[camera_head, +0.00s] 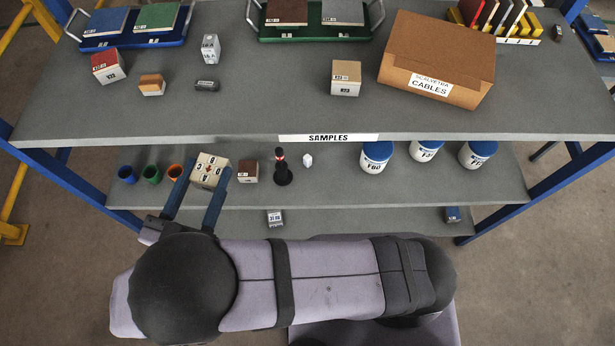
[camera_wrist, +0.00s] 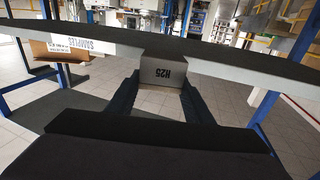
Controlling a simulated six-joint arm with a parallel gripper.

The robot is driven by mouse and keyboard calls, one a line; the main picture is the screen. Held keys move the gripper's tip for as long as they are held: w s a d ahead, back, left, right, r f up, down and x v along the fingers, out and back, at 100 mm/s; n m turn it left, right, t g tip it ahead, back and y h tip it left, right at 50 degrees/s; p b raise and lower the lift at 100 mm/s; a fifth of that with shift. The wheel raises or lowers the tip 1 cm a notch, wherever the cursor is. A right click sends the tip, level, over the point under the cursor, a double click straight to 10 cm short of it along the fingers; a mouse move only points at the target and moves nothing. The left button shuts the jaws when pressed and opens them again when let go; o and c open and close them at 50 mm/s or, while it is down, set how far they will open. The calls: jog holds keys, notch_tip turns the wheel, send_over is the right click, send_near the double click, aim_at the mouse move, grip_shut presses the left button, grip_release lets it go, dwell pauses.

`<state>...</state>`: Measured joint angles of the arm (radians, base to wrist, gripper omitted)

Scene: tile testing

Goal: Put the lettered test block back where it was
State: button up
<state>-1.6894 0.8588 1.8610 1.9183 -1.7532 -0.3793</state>
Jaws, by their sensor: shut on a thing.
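The lettered test block (camera_head: 208,171) is a pale cube with black letters and a red mark on its top face. My gripper (camera_head: 206,167) is shut on it, one dark finger on each side, in the head view.
White tubs with blue lids (camera_head: 377,157) stand farther right. The SAMPLES shelf edge (camera_head: 200,141) lies above.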

jog(key=w+d+f+m+g+h+b, duration=0.1)
jog(key=w+d+f+m+h+b, duration=0.15)
jog(key=w+d+f+b, duration=0.85)
jog(key=w+d+f+m+g+h+b, duration=0.1)
jog(key=w+d+f+g+h+b, duration=0.1)
jog(key=d+f+b, duration=0.5)
jog(key=w+d+f+m+g+h+b, duration=0.1)
jog(key=w+d+f+m+h+b, duration=0.1)
jog(key=d+f+b, duration=0.5)
jog(key=shift+w+d+f+g+h+b, duration=0.35)
jog(key=shift+w+d+h+b, duration=0.4)
jog(key=shift+b, duration=1.75)
jog(key=shift+w+a+f+b, duration=0.15)
jog(key=shift+f+b, duration=0.6)
jog(key=shift+f, duration=1.7)
jog(key=shift+s+a+f+b, duration=0.1)
jog(key=shift+f+b, duration=0.65)
jog(key=shift+f, duration=1.65)
jog(key=shift+f, duration=0.25)
jog(key=o, duration=1.3)
jog(key=shift+r, duration=0.1)
